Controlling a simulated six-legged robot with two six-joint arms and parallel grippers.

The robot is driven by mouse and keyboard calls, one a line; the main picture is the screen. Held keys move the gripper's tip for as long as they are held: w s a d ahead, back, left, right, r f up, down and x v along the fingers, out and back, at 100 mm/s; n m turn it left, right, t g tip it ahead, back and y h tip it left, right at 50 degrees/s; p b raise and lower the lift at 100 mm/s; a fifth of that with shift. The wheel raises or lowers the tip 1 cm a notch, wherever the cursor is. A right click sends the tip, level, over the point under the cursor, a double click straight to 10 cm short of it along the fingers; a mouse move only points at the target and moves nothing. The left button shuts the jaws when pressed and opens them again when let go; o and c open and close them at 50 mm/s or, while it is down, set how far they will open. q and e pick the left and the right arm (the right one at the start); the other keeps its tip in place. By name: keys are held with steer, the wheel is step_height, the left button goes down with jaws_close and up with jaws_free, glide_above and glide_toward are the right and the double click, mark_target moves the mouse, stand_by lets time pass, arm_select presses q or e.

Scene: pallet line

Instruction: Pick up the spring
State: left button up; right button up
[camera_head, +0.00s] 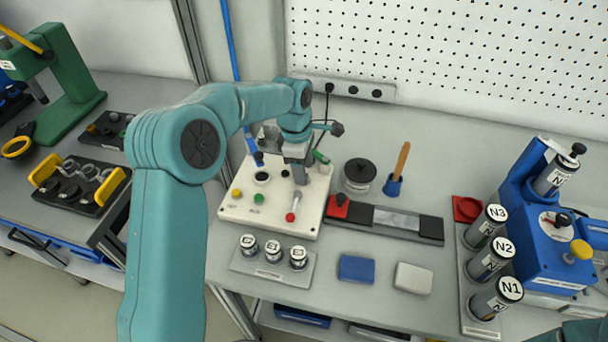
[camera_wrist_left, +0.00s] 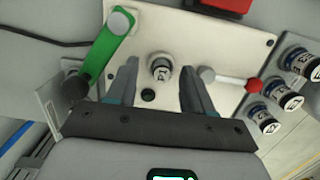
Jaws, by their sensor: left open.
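No bare coil that I can name for sure as the spring shows in either view. A small silver cylinder with a pale marked top (camera_wrist_left: 160,67) stands in the white fixture plate (camera_wrist_left: 168,20); I cannot tell whether it is the spring. My left gripper (camera_wrist_left: 158,85) is open, and this cylinder shows between its two fingers, apart from both. In the head view my left gripper (camera_head: 300,178) points down over the white fixture plate (camera_head: 238,212) and hides the cylinder. My right gripper is not in view.
A green lever (camera_wrist_left: 105,50) and a red-tipped lever (camera_wrist_left: 254,86) flank the fingers. Marked silver cylinders (camera_head: 272,251) stand in a rack in front. A blue block (camera_head: 356,268) and a pale block (camera_head: 413,278) lie right of it. Tall cylinders (camera_head: 490,263) stand farther right.

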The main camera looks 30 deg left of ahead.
arm_select(q)
steer(key=shift+s+d, duration=0.1)
steer(key=shift+s, duration=0.15)
steer(key=shift+w+f, duration=0.1)
steer(key=shift+w, duration=0.1)
jaws_close()
steer(key=shift+s, duration=0.1)
